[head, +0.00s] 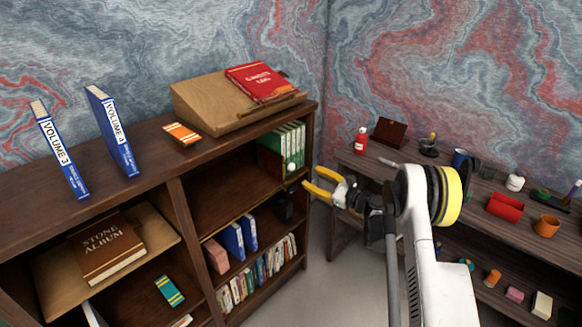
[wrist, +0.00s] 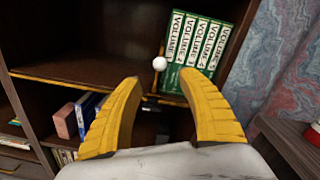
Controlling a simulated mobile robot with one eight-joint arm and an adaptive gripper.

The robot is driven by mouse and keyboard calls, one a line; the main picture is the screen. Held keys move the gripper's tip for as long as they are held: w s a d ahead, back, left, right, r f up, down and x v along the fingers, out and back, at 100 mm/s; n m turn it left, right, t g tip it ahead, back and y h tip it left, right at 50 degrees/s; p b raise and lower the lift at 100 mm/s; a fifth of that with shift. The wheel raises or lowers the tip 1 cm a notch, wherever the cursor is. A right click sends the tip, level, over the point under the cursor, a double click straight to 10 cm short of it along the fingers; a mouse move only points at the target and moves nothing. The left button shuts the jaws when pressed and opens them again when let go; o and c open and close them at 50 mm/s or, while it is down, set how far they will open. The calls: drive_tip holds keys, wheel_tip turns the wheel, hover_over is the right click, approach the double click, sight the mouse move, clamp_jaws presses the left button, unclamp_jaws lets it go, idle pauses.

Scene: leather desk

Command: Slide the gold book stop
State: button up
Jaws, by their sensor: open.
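The gold book stop (wrist: 162,47) is a thin upright piece at the left end of the green volumes (wrist: 195,42) on the upper shelf. A round white knob (wrist: 160,63) sits at its front, near the shelf's front edge. The knob also shows small in the head view, just left of my gripper (head: 313,180). My yellow-fingered gripper (wrist: 160,77) is open and empty in front of the shelf. In the wrist view the knob appears between and just beyond the fingertips. I see no clear contact. Most of the stop's plate is edge-on or hidden.
The shelf left of the stop (wrist: 90,68) is bare. Blue books (head: 232,242) and a pink block (head: 216,256) stand on the shelf below. A dark side table (head: 357,166) with small items stands to the right. A slanted wooden stand (head: 205,105) is on top of the bookcase.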

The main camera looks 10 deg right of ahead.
sight(293, 168)
drive_tip(key=b+x, duration=0.3)
drive_tip(key=x, duration=0.6)
drive_tip(key=shift+w+a+f, duration=0.15)
drive_tip(key=shift+w+a, duration=0.05)
drive_tip(key=shift+w, duration=0.05)
drive_tip(key=shift+w+a+b, duration=0.3)
drive_tip(key=shift+w+a, duration=0.05)
drive_tip(key=shift+w, duration=0.1)
clamp_jaws()
